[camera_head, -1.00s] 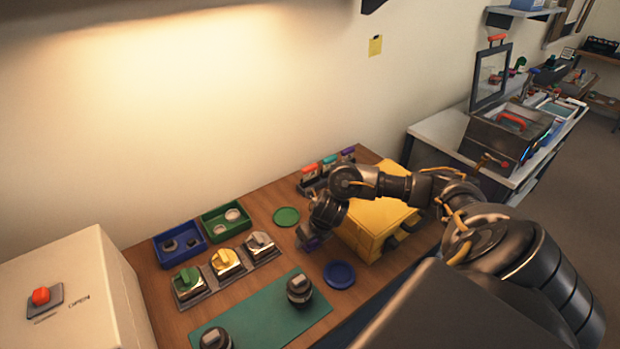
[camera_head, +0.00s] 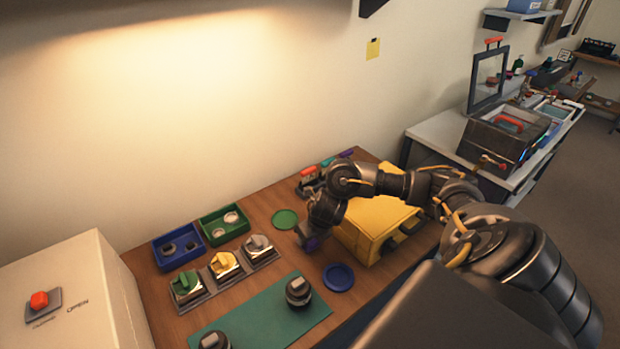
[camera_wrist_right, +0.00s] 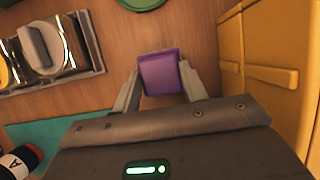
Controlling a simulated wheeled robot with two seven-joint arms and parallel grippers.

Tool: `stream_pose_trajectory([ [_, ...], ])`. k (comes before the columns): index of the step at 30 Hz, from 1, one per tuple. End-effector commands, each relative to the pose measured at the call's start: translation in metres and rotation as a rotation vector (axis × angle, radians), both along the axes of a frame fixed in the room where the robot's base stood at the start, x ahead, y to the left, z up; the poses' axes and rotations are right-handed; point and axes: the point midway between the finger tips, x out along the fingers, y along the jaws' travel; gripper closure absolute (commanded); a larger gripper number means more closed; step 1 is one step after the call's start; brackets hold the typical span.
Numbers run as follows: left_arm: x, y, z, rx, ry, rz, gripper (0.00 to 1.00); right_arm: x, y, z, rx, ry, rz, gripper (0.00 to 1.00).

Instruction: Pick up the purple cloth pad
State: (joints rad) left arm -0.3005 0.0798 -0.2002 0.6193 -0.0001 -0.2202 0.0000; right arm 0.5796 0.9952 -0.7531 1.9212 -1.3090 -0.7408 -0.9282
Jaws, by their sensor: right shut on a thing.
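The purple cloth pad (camera_wrist_right: 160,74) sits between the two fingers of my right gripper (camera_wrist_right: 159,84) in the right wrist view. The fingers are shut on its left and right sides. In the head view the pad (camera_head: 312,243) shows as a small purple patch below my right gripper (camera_head: 306,238), over the wooden table near the yellow case. I cannot tell whether it touches the table. My left gripper is not in view.
A yellow case (camera_head: 372,228) stands close to the right of the gripper. A blue disc (camera_head: 339,277) and a green disc (camera_head: 285,219) lie nearby. A holder row with metal-topped pieces (camera_head: 226,264), blue (camera_head: 179,246) and green trays (camera_head: 224,223), and a teal mat (camera_head: 262,318) are to the left.

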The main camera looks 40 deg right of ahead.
Motion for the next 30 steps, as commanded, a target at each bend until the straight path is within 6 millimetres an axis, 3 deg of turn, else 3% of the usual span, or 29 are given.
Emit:
stream_pose_trajectory([
  [3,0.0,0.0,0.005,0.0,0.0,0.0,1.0,0.001,-0.001,0.022,-0.003,-0.006,0.001,0.79],
  [6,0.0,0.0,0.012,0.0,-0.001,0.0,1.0,-0.011,0.012,0.042,-0.003,-0.005,0.009,0.79],
  [12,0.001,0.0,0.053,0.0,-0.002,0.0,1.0,-0.035,0.034,0.089,-0.005,-0.005,0.007,0.79],
  [21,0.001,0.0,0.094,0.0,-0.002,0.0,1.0,-0.075,0.073,0.109,-0.001,0.0,0.006,0.79],
  [30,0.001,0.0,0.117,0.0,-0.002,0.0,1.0,-0.096,0.092,0.116,-0.002,0.0,0.001,0.79],
])
